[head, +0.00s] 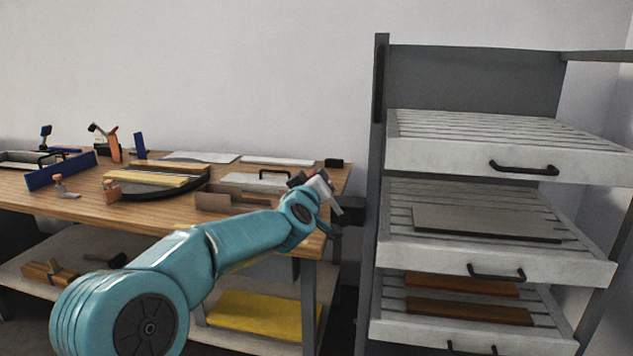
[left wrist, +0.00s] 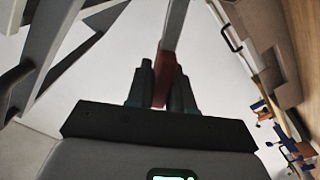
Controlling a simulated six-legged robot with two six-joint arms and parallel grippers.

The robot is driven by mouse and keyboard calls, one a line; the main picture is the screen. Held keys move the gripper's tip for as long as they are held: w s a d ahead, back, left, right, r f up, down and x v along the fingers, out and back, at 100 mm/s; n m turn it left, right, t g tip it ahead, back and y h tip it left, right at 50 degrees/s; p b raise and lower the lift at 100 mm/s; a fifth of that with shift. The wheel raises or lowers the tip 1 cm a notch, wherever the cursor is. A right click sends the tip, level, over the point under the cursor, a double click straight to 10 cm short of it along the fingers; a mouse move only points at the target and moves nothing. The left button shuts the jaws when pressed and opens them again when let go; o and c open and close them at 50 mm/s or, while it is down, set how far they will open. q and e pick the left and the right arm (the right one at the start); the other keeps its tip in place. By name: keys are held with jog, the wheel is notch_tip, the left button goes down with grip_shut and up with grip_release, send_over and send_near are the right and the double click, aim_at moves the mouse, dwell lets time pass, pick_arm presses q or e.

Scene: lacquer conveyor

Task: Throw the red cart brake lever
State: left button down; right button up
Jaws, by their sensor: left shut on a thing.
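The red brake lever grip (left wrist: 165,75) sits between the two dark fingers of my left gripper (left wrist: 160,88) in the left wrist view. A grey bar (left wrist: 175,25) runs up from the red grip to the top of that view. In the head view my left gripper (head: 322,186) is at the cart's left post, by the bench's right end. My wrist hides most of the lever there. The grey rack cart (head: 379,130) stands at the right. My right gripper is not in view.
The cart holds slatted trays with black handles (head: 524,168); a grey board (head: 485,224) and brown boards (head: 470,311) lie on them.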

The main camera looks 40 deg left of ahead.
pick_arm(q)
jog(key=c, duration=1.1)
grip_release()
jog(key=shift+s+a, duration=0.1)
jog(key=p+v, duration=0.1)
jog(key=v, duration=1.5)
jog(key=shift+d+f, duration=0.15)
jog(key=shift+d, duration=0.1)
